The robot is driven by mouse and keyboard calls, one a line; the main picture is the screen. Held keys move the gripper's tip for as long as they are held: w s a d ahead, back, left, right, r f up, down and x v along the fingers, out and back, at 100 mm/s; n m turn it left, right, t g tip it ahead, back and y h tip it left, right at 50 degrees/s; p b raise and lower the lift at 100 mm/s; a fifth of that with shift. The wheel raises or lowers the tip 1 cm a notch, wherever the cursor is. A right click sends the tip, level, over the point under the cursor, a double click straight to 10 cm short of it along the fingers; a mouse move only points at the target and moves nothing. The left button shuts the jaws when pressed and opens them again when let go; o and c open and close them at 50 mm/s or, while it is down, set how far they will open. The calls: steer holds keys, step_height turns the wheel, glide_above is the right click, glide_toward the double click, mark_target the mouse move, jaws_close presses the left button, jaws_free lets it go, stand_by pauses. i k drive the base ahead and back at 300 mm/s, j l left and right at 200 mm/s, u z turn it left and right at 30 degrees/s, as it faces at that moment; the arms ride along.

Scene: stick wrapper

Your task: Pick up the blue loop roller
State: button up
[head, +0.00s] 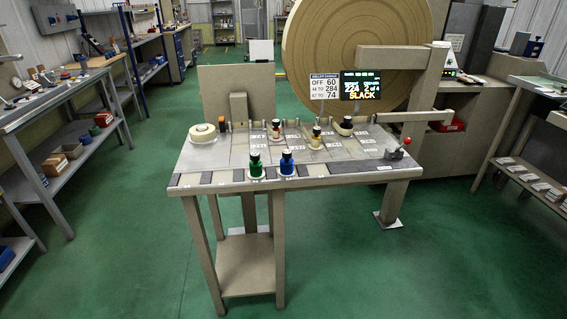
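A blue roller (287,163) stands upright near the front edge of the work table (330,174), a little left of the table's middle. It has a dark top and a pale base. A green roller (256,165) of similar shape stands just to its left, with a small gap between them. I cannot make out a loop on the blue one. My gripper does not show in the head view.
A huge brown disc (355,50) rises behind. Green floor (130,230) is clear in front.

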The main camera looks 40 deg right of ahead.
mark_target(286, 169)
steer(key=i+j, duration=0.1)
steer(key=i, duration=0.4)
steer(key=i+j, duration=0.15)
steer(key=i, duration=0.35)
steer(key=i+j, duration=0.1)
steer(key=i, duration=0.4)
